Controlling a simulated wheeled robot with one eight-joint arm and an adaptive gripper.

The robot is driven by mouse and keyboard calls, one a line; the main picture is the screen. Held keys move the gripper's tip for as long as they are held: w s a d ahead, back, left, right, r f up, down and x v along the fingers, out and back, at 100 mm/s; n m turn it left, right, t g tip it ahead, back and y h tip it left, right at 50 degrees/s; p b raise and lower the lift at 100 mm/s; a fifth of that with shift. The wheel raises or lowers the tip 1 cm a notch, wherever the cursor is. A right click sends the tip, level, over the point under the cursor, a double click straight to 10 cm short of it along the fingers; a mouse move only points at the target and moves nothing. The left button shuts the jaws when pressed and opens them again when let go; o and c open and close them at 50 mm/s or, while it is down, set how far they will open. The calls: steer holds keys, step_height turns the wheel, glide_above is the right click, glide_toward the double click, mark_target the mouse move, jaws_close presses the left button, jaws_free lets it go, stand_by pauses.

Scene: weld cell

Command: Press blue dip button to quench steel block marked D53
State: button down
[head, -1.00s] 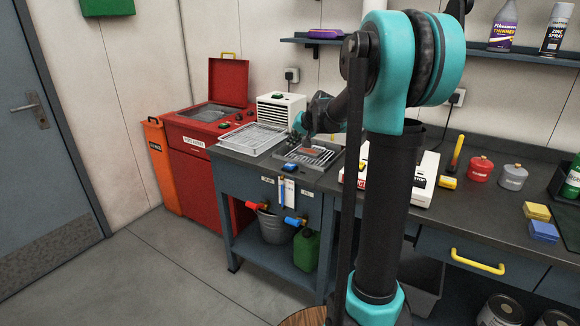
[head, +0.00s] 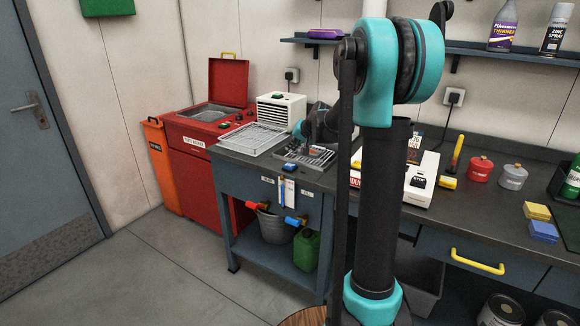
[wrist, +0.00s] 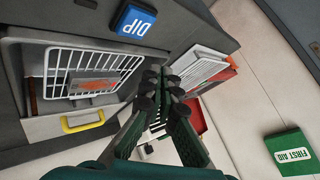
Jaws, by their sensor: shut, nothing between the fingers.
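The blue button marked DIP (wrist: 136,22) is at the top of the wrist view. It shows small on the dark bench's front edge in the head view (head: 289,167). My gripper (wrist: 163,78) is shut and empty in the wrist view, below and right of the button in the picture, with no contact visible. In the head view it is over the bench around the dip unit, mostly hidden by my arm. An orange-brown block (wrist: 93,86) lies in a white wire basket (wrist: 128,63) in the wrist view. Its marking is not readable.
A wire tray (head: 253,139) and a white vented unit (head: 281,110) stand on the bench by a red parts washer (head: 200,165). A yellow handle (wrist: 83,121) is beside the basket. A white device (head: 420,182) stands to the right.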

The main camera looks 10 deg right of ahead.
mark_target(291, 166)
steer(key=shift+f, duration=2.3)
steer(key=shift+f, duration=0.1)
steer(key=shift+f, duration=0.3)
